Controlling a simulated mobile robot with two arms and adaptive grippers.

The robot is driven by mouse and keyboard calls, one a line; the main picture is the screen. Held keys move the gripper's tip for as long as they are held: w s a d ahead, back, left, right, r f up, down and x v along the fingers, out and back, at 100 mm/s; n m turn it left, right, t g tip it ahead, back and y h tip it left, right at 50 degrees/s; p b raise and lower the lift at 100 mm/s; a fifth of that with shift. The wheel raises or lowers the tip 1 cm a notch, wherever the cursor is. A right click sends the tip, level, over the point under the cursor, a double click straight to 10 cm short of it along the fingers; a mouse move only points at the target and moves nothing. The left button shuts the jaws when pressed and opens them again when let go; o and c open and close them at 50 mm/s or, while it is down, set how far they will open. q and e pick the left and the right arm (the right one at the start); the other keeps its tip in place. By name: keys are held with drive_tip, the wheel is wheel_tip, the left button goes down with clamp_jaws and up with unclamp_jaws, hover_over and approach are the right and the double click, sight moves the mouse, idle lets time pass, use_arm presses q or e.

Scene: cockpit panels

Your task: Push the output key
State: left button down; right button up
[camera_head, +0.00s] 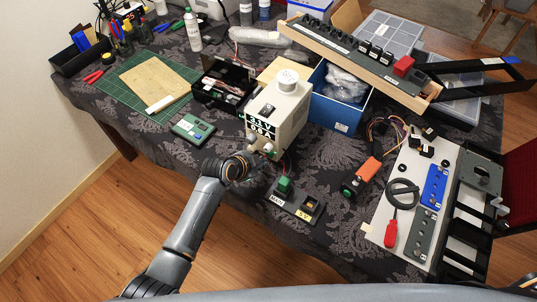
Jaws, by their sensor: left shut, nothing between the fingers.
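A white box-shaped power supply (291,112) stands on the table near the middle of the view. Its front display (261,127) reads about 3.1 V and 0.0 A. Small knobs or keys (267,149) sit low on its front face; I cannot tell which is the output key. My left gripper (262,163) is shut and empty, close to the lower front of the supply. Its wrist and fingers are dark and small, partly hiding the bottom of the front; I cannot tell whether they touch it. My right gripper is not in view.
A small panel with a green switch (285,186) and labels lies right of my gripper. A small green board (192,127) lies to the left. A blue box (338,112) stands behind right. An orange-and-black tool (361,175) and a white panel (387,207) lie further right.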

use_arm(q)
drive_tip(key=s+a+p, duration=0.2)
drive_tip(key=s, duration=0.1)
drive_tip(key=shift+a+r, duration=0.15)
drive_tip(key=shift+r, duration=0.05)
drive_tip(key=shift+s+a+f+p, duration=0.1)
drive_tip(key=shift+s+a+p, duration=0.4)
drive_tip(key=shift+s, duration=0.25)
